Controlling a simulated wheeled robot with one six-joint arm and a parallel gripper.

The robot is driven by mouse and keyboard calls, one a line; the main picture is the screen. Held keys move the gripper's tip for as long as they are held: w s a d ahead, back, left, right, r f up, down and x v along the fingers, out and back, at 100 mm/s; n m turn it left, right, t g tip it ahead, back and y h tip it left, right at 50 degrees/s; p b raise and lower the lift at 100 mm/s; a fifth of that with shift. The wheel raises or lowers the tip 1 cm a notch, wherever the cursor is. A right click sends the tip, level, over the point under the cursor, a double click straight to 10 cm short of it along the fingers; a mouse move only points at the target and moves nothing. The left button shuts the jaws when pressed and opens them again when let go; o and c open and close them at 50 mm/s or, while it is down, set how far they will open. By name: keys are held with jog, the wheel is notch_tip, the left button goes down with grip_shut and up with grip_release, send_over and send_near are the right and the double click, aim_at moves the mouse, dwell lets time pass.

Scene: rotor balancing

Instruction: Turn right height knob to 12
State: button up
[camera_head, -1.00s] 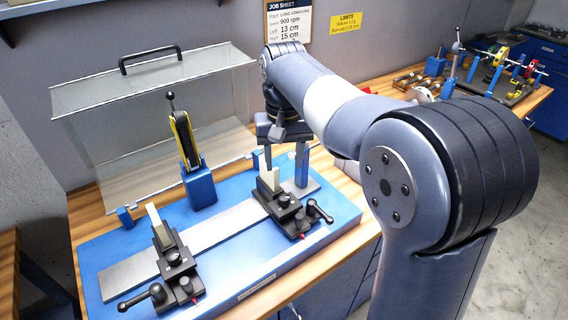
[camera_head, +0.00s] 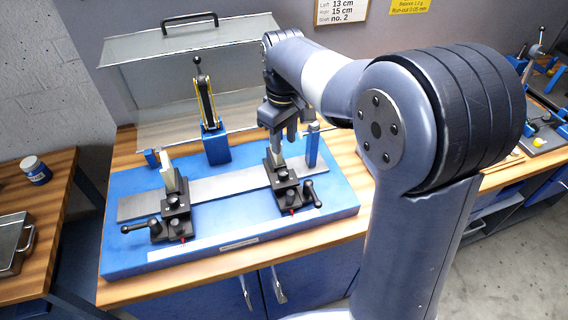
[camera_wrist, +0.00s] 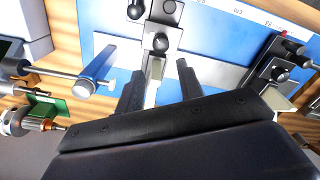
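The right support (camera_head: 285,182) stands on the metal rail of the blue balancing bench (camera_head: 240,235). It carries small black round knobs (camera_head: 289,197) and a side lever with a ball end (camera_head: 309,189). I cannot tell which one is the height knob, nor read its setting. My gripper (camera_head: 283,138) points down just above and behind this support. In the wrist view, my gripper (camera_wrist: 158,70) has its two fingers apart, with the support's pale upright (camera_wrist: 155,72) showing between them and a black knob (camera_wrist: 160,42) beyond. I see no contact with a knob.
The left support (camera_head: 173,205) stands further along the rail. A blue post with a black-yellow part (camera_head: 208,112) and a clear hinged guard (camera_head: 180,50) are behind. A blue post (camera_head: 312,147) is close right of my gripper. A jar (camera_head: 36,170) is on the left table.

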aim_at(283, 171)
notch_tip(283, 171, down, 11)
jog(key=shift+a+r+p, duration=0.1)
jog(key=shift+r+p, duration=0.05)
jog(key=shift+p, duration=0.35)
jog(key=shift+c, duration=0.6)
jog(key=c, duration=0.6)
